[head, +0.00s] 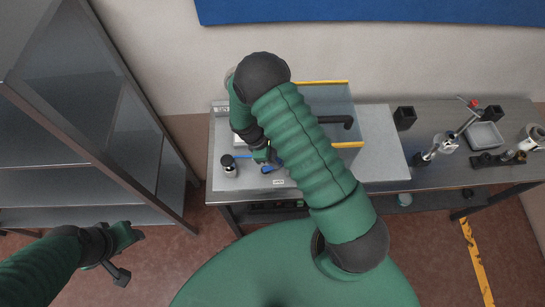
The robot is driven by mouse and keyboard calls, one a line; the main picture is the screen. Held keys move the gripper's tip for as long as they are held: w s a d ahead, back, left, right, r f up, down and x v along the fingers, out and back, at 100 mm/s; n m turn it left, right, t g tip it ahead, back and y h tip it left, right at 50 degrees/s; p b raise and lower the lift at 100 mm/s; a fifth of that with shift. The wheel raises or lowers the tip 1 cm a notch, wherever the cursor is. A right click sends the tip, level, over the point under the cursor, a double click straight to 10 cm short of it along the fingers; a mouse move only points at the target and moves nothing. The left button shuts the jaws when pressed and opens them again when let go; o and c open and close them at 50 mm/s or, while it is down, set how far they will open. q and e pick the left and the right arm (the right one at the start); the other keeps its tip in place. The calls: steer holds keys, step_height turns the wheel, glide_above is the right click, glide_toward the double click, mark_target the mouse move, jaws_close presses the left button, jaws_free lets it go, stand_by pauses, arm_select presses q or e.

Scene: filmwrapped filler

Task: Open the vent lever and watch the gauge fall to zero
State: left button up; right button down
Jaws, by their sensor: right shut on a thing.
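My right gripper (268,158) reaches down over the left part of the bench and is shut on a small blue part (271,168). My own arm covers much of this spot, so I cannot tell whether the blue part is a lever. My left gripper (128,257) hangs at the lower left over the floor, away from the bench, and its jaws are unclear. A red-tipped handle (466,101) sits on a metal fitting at the right of the bench. I cannot make out a gauge face or its needle.
A clear-walled enclosure with yellow edges (347,145) stands behind my arm. A black block (404,118), a grey tray (485,135) and metal fittings occupy the right. A metal shelf (60,170) stands at left.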

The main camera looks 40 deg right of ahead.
steer(key=shift+s+a+f+m+g+y+b, duration=0.1)
steer(key=shift+s+m+g+y+b, duration=0.2)
steer(key=shift+m, duration=0.45)
steer(key=shift+s+m+g+y+b, duration=0.1)
steer(key=shift+s+m+g, duration=0.2)
steer(key=shift+m, duration=0.45)
steer(key=shift+s, duration=0.15)
steer(key=c, duration=1.1)
jaws_free()
steer(key=shift+c, duration=0.2)
steer(key=shift+w+r, duration=0.25)
steer(key=b+v, duration=0.4)
steer(key=v, duration=1.2)
steer(key=shift+r, duration=0.2)
steer(key=shift+s, duration=0.15)
